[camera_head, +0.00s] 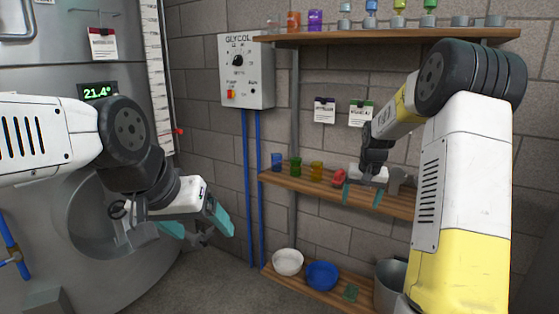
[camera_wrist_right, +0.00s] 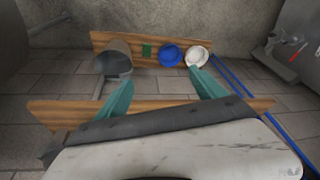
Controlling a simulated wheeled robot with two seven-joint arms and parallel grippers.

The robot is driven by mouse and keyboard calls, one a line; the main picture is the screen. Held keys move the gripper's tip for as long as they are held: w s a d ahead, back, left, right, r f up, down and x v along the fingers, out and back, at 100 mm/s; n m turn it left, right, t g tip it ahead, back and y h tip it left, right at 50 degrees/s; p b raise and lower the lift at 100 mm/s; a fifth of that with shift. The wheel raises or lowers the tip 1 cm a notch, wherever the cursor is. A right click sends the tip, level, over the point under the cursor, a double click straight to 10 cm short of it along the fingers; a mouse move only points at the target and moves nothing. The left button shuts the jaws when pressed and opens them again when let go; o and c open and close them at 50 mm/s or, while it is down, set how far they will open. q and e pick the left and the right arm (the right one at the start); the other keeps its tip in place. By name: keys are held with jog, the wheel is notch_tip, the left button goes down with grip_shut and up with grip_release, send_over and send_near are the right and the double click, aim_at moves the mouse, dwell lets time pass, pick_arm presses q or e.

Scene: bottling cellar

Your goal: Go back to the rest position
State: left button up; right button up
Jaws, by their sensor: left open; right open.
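My left gripper (camera_head: 203,231) is at the left in the head view, in front of the steel tank. Its teal fingers are apart with nothing between them. My right gripper (camera_head: 361,194) is in front of the middle shelf in the head view, fingers pointing down. In the right wrist view its teal fingers (camera_wrist_right: 160,95) are spread wide and empty, above the shelf edge.
The wooden shelf unit has a middle board (camera_head: 400,204) with small coloured cups and a red item (camera_head: 338,176). Its low board carries a white bowl (camera_head: 288,262), a blue bowl (camera_head: 322,275) and a grey bucket (camera_head: 389,285). A glycol control box (camera_head: 247,72) hangs on the wall. The steel tank (camera_head: 60,205) stands left.

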jog(key=s+a+r+n+t, duration=0.1)
jog(key=s+a+r, duration=0.2)
jog(key=s+r, duration=0.35)
jog(key=s+a+r, duration=0.3)
jog(key=s+r, duration=0.3)
jog(key=s, duration=0.2)
jog(key=s+a+n+t+y, duration=0.1)
jog(key=s+a, duration=0.1)
jog(key=s, duration=0.7)
jog(key=s+a+r+y, duration=0.1)
jog(key=s+a, duration=0.2)
jog(key=s, duration=0.6)
jog(key=shift+s+a+n+t, duration=0.25)
jog(key=shift+s+n+t, duration=0.1)
jog(key=shift+n+t, duration=0.05)
jog(key=shift+r, duration=0.1)
